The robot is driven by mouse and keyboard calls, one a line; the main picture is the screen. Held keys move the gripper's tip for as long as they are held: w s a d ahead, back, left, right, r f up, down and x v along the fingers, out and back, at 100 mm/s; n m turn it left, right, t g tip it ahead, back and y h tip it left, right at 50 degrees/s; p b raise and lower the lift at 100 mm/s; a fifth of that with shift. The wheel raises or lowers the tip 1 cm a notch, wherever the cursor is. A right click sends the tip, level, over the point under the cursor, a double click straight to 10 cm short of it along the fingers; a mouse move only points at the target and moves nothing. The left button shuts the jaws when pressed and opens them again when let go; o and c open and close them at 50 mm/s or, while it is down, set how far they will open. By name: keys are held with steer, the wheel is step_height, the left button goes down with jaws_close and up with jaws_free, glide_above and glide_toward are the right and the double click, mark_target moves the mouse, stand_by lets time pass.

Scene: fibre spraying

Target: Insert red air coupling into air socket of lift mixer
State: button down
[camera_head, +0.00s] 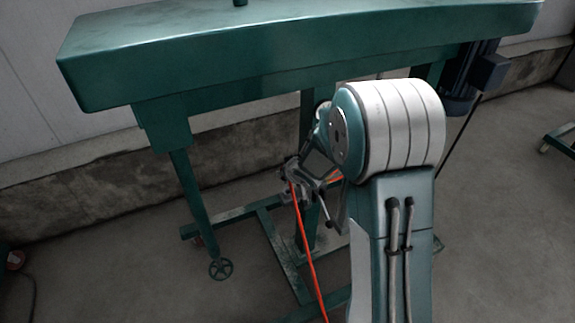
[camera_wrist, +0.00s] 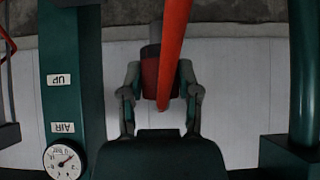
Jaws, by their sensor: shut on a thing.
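My gripper (camera_wrist: 160,92) is shut on the red air coupling (camera_wrist: 149,78), which sits between its two fingers in the wrist view. The coupling has a dark red body and a grey end (camera_wrist: 150,36). A bright red hose (camera_wrist: 174,45) crosses in front of it. In the head view my gripper (camera_head: 300,180) is small beside the lift mixer's green frame (camera_head: 307,130), with the red hose (camera_head: 305,245) hanging down to the floor. In the wrist view a green post (camera_wrist: 62,30) carries upside-down "UP" and "AIR" labels (camera_wrist: 63,128). I cannot make out the air socket.
A round pressure gauge (camera_wrist: 63,161) is below the AIR label in the wrist view. In the head view a wide green beam (camera_head: 220,60) spans above my arm. Open concrete floor (camera_head: 120,270) lies at the left.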

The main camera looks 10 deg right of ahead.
steer(key=shift+w+d+r+n+y, duration=0.1)
steer(key=shift+w+r+n+y, duration=0.1)
steer(key=shift+w+n+y, duration=0.5)
steer(key=shift+w+d+f+n+g+y, duration=0.1)
steer(key=shift+w+d+n+g+y, duration=0.25)
steer(key=shift+n, duration=0.25)
steer(key=shift+f, duration=2.85)
steer(key=shift+s+f, duration=0.1)
steer(key=shift+f, duration=1.5)
steer(key=shift+c, duration=1.2)
jaws_free()
steer(key=shift+d, duration=0.1)
